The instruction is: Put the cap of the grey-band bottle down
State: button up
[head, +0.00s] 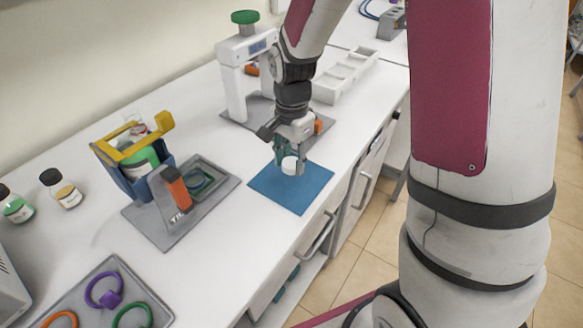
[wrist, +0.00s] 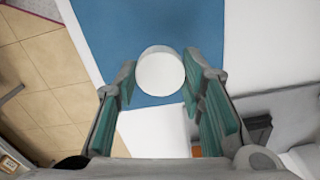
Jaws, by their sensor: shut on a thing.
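A round white cap (head: 289,166) is between the fingertips of my gripper (head: 291,161), over the blue mat (head: 308,196) near the front edge of the bench. In the wrist view the cap (wrist: 160,71) shows its flat round face, with a green-padded finger on each side. The gripper (wrist: 164,80) is shut on the cap and points down. The mat (wrist: 125,35) lies beneath it. I cannot tell whether the cap touches the mat or is slightly above it. I cannot make out a bottle with a grey band.
Behind stand a blue carrier (head: 150,182) with a yellow handle, two dark-capped bottles (head: 62,190) and a white press-like stand (head: 233,90). A white divided tray (head: 343,76) is at the back.

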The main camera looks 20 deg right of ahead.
aim_at(292, 163)
jog(key=shift+f, duration=1.6)
jog(key=shift+f, duration=0.1)
jog(key=o, duration=0.7)
notch_tip(292, 163, up, 12)
jog(key=shift+s+r, duration=0.1)
jog(key=shift+r, duration=0.05)
jog(key=s+r+n+t, duration=0.1)
jog(key=s+r+n, duration=0.2)
jog(key=s, duration=0.4)
jog(key=s+r+n+t, duration=0.2)
jog(key=s+r+n, duration=0.2)
jog(key=s+n, duration=0.2)
jog(key=s+r+n+t, duration=0.1)
jog(key=s+r+n, duration=0.3)
jog(key=s, duration=0.4)
jog(key=shift+d+r, duration=0.2)
jog(key=shift+r, duration=0.05)
